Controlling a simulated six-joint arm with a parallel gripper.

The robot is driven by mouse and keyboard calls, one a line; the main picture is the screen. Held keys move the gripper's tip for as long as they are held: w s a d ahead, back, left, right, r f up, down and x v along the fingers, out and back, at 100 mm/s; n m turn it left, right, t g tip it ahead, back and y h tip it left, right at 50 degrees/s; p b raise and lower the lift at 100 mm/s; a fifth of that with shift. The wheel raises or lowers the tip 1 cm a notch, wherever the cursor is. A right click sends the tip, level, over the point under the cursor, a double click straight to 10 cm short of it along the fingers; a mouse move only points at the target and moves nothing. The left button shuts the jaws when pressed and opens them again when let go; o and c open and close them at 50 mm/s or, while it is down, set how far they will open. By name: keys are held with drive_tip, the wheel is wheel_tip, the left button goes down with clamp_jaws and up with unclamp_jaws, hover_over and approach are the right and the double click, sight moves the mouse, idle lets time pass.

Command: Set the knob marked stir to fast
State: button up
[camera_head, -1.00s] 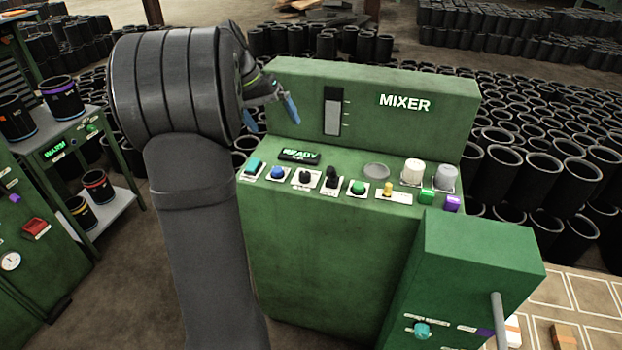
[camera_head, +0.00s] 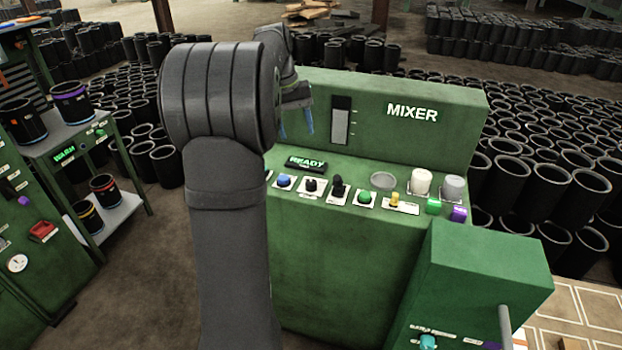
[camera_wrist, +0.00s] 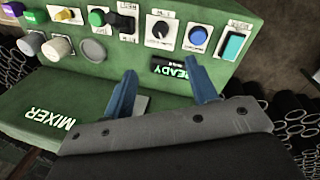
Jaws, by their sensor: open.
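The green mixer panel (camera_head: 330,240) carries a row of controls. A round black knob on a white dial plate (camera_head: 310,186) sits between a blue button and a black lever-like knob (camera_head: 338,187). In the wrist view these are the dial knob (camera_wrist: 160,30) and the other black knob (camera_wrist: 124,22). Their small labels are too small to read, so I cannot tell which is marked stir. My gripper (camera_head: 297,128) is open and empty, its blue fingers pointing down above the panel's back left part. In the wrist view my gripper (camera_wrist: 160,76) is apart from the knobs, near the READY display.
The READY display (camera_head: 306,163) lies behind the knobs. A blue button (camera_head: 285,181), green button (camera_head: 364,198) and yellow control (camera_head: 395,200) flank them. The upright MIXER back panel (camera_head: 440,120) stands behind. A green box (camera_head: 490,265) stands at the front right.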

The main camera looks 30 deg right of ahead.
sight(311, 182)
drive_tip(key=d+f+n, duration=0.1)
drive_tip(key=f, duration=0.4)
drive_tip(key=d+f+n+y, duration=0.1)
drive_tip(key=f, duration=0.5)
drive_tip(key=s+d+f+n+y, duration=0.1)
drive_tip(key=f+n, duration=0.1)
drive_tip(key=f, duration=0.4)
drive_tip(key=shift+d+t, duration=0.4)
drive_tip(key=c, duration=1)
